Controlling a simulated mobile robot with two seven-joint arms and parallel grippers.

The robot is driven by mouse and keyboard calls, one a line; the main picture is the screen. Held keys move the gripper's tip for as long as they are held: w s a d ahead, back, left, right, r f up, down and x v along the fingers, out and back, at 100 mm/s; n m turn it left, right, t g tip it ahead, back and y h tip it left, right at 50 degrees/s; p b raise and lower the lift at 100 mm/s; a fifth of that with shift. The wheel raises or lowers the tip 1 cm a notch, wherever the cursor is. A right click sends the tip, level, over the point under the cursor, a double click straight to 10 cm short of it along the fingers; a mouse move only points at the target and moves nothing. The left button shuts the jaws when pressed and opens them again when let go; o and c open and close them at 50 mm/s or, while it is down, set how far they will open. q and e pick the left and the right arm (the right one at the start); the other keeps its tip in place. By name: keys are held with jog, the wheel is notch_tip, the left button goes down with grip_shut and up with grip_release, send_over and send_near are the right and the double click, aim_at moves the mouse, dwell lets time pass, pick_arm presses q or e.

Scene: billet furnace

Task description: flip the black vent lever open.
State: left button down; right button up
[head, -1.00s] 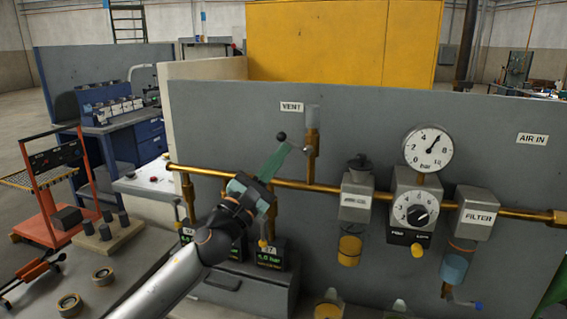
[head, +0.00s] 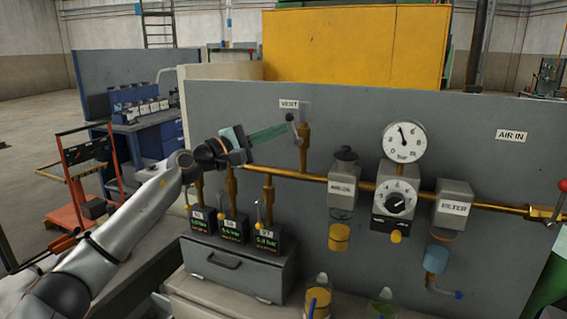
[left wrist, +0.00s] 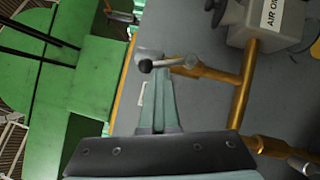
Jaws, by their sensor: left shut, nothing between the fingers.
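The vent lever (head: 291,118) has a dark ball knob on a short silver arm, joined to a brass valve (head: 304,148) under the VENT label (head: 289,104). In the head view it slants up and slightly left from its pivot. My left gripper (head: 287,130) is shut and empty, its green fingers pointing right, with the tips at the lever's arm. In the left wrist view the knob (left wrist: 146,66) shows just past the fingertips (left wrist: 157,82). I cannot tell if they touch it. My right gripper is out of view.
A brass pipe (head: 285,173) runs below the vent valve. A pressure gauge (head: 404,142), a regulator (head: 396,197) and a filter (head: 453,205) are on the grey panel to the right. Small display boxes (head: 230,228) stand below my left arm.

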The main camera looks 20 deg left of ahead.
pick_arm(q)
jog(key=shift+d+r+m+g+y+p, duration=0.25)
jog(key=shift+m+g, duration=0.3)
jog(key=shift+m, duration=0.45)
jog(key=shift+d+r+m+g+y+p, duration=0.15)
jog(key=shift+d+r+m+g+p, duration=0.15)
jog(key=shift+m+g, duration=0.5)
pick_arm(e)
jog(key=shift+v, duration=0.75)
pick_arm(q)
jog(key=shift+d, duration=0.1)
